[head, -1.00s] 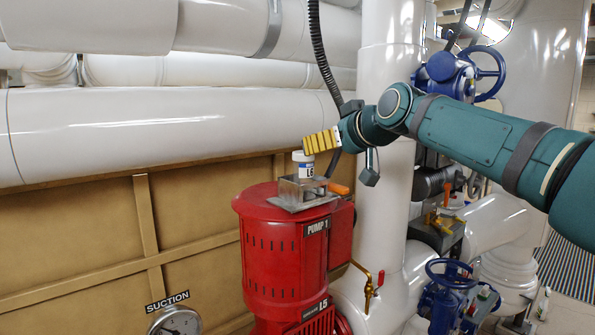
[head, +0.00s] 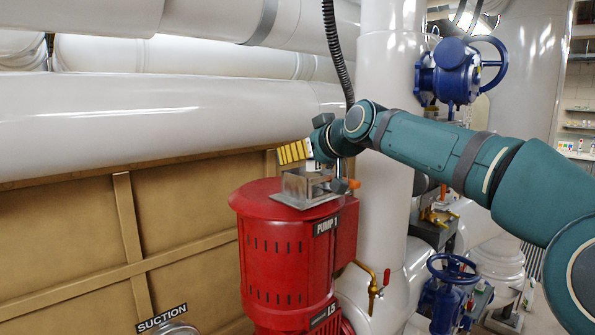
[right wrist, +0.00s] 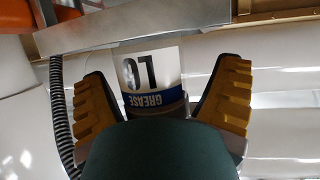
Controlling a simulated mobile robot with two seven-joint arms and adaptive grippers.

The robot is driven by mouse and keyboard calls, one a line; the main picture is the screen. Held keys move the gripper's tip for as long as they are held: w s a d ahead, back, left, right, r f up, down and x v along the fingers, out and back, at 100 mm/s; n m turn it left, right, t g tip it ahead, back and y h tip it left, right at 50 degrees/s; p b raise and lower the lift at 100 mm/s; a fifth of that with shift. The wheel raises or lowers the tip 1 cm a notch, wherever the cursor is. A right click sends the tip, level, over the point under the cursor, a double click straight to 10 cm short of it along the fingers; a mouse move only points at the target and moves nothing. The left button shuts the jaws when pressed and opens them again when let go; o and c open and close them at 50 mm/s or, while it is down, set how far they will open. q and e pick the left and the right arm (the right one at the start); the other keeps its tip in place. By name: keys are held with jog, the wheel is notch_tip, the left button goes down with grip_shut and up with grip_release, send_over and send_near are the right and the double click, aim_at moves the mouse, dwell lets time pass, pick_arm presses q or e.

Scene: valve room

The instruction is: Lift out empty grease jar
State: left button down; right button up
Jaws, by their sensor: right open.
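The grease jar (right wrist: 150,68) is white with a blue GREASE band, and shows upside down in the right wrist view. My right gripper (right wrist: 166,76) is open, with one yellow-padded finger on each side of the jar and visible gaps between. In the head view my right gripper (head: 294,153) is at the jar just above the metal holder (head: 303,192), and its fingers hide most of the jar. The holder sits on top of the red pump (head: 278,250). It also shows along the top of the right wrist view (right wrist: 165,22). My left gripper is not in view.
An orange part (head: 353,184) is beside the holder. A black corrugated hose (head: 335,50) hangs close behind my right gripper. A large white pipe (head: 150,118) runs behind, and a blue handwheel valve (head: 460,70) is to the right. Space left of the pump is open.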

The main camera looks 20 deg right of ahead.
jog(key=shift+w+f, duration=0.15)
jog(key=shift+w, duration=0.35)
jog(key=shift+s+d, duration=0.2)
jog(key=shift+s, duration=0.3)
jog(key=shift+c, duration=1.3)
jog(key=shift+w, duration=0.1)
jog(key=c, duration=1.2)
